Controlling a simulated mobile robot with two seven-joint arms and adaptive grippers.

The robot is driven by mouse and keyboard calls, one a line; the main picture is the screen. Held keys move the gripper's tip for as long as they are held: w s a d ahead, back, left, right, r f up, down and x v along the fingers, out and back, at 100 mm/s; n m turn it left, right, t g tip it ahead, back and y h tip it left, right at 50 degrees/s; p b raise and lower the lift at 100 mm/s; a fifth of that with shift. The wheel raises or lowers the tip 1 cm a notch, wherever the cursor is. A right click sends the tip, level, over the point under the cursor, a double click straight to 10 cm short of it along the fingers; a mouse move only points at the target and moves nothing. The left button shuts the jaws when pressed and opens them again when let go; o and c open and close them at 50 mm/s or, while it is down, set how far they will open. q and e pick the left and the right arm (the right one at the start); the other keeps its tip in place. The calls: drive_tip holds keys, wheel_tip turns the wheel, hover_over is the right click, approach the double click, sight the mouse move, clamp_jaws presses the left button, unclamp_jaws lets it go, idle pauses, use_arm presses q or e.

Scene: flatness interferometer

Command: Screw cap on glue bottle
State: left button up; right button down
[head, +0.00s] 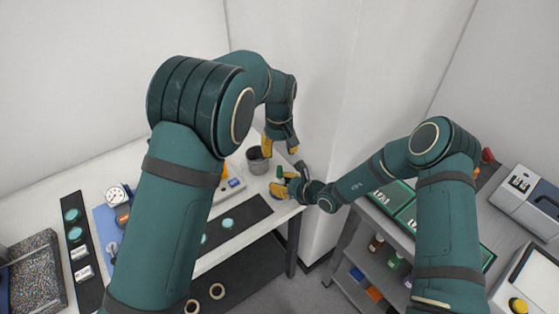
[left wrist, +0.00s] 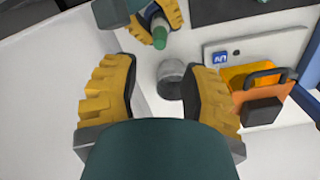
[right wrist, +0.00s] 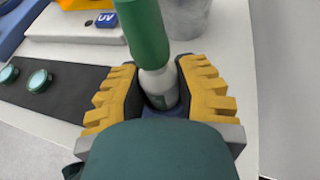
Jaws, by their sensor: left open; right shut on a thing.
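The glue bottle (right wrist: 160,84) is white with a long green top (right wrist: 145,28). My right gripper (right wrist: 158,92) is shut around its white body and holds it upright or nearly so near the table corner. The green top also shows in the left wrist view (left wrist: 159,38) and the head view (head: 280,172). It meets the white body; I cannot tell whether it is the cap or how tightly it sits. My left gripper (head: 281,146) is open and empty, above and a little apart from the bottle. Both its fingers show in the left wrist view (left wrist: 160,88).
A grey cup (head: 257,161) stands beside the bottle. An orange device (left wrist: 258,85) and a white UV panel (left wrist: 224,54) lie nearby. A dark mat (head: 228,224) with teal discs is on the white table. A wall corner rises close behind; a grey shelf unit stands at right.

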use_arm(q)
drive_tip(key=shift+r, duration=0.85)
use_arm(e)
drive_tip(key=c, duration=0.7)
unclamp_jaws()
drive_tip(key=v, duration=1.2)
